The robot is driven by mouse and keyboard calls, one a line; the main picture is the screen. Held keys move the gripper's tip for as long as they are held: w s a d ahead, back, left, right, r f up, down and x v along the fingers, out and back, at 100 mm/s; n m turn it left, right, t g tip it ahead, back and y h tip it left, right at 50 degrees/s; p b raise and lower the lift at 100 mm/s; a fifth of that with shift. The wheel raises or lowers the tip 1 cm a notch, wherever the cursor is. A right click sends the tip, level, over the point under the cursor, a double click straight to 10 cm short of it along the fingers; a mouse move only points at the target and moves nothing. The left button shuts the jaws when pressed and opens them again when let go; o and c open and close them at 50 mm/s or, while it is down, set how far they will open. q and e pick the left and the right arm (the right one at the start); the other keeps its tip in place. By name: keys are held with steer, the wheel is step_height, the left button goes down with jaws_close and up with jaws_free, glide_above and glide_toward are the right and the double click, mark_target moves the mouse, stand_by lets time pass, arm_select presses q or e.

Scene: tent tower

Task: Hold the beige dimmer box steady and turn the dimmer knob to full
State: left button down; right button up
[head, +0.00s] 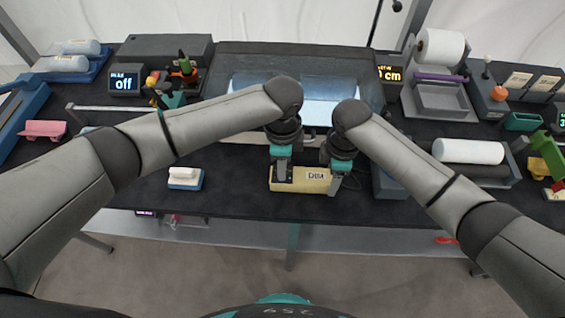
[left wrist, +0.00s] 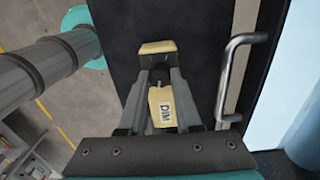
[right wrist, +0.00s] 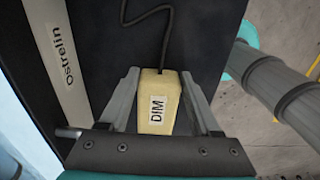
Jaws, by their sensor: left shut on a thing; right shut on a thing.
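The beige dimmer box (head: 300,186), with a DIM label, lies on the dark table near its front edge. My left gripper (head: 282,181) comes down on its left part. In the left wrist view its fingers (left wrist: 160,76) close over the top of the box around a small dark piece, apparently the knob, mostly hidden. My right gripper (head: 337,190) is shut on the right end of the box. In the right wrist view its fingers stand along both long sides of the box (right wrist: 158,95), and a dark cord leaves the far end.
A small display (head: 124,84) at the back left reads "off". A large glazed unit with a bar handle stands behind the box. A white and blue block (head: 185,179) lies to the left. A dark tray with a white roll (head: 468,152) is to the right.

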arm_select(q)
steer(key=shift+m, duration=0.6)
steer(key=c, duration=0.6)
jaws_free()
step_height(320, 180, up, 12)
steer(key=shift+r, duration=0.1)
arm_select(e)
steer(key=o, duration=1.6)
steer(key=shift+c, duration=0.2)
